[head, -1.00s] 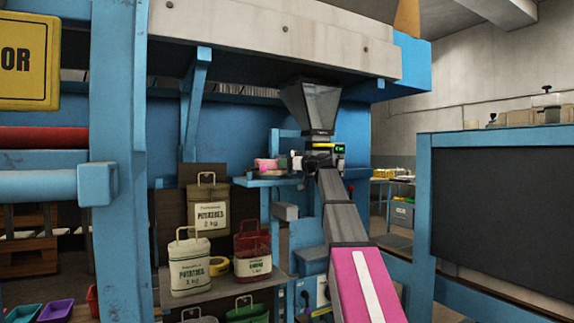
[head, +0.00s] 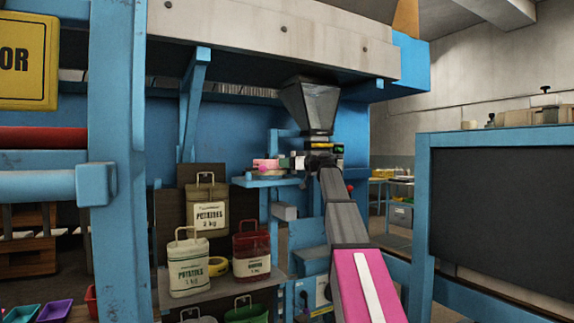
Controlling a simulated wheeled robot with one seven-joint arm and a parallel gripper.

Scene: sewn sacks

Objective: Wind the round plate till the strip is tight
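My gripper (head: 297,162) is small and far off at the end of my arm, pointing left beside a blue shelf (head: 268,182). Its fingers are too small and dark to tell open from shut. A pink thing (head: 265,164) lies on the shelf just left of the gripper, with a thin round-looking edge under it. I cannot tell whether this is the round plate, or whether the gripper touches it. I cannot make out the strip.
A dark funnel (head: 311,104) hangs above the gripper. Labelled sacks (head: 190,267) stand on a lower shelf to the left. A blue post (head: 118,240) stands nearer at left, and a dark blue-framed panel (head: 500,200) at right.

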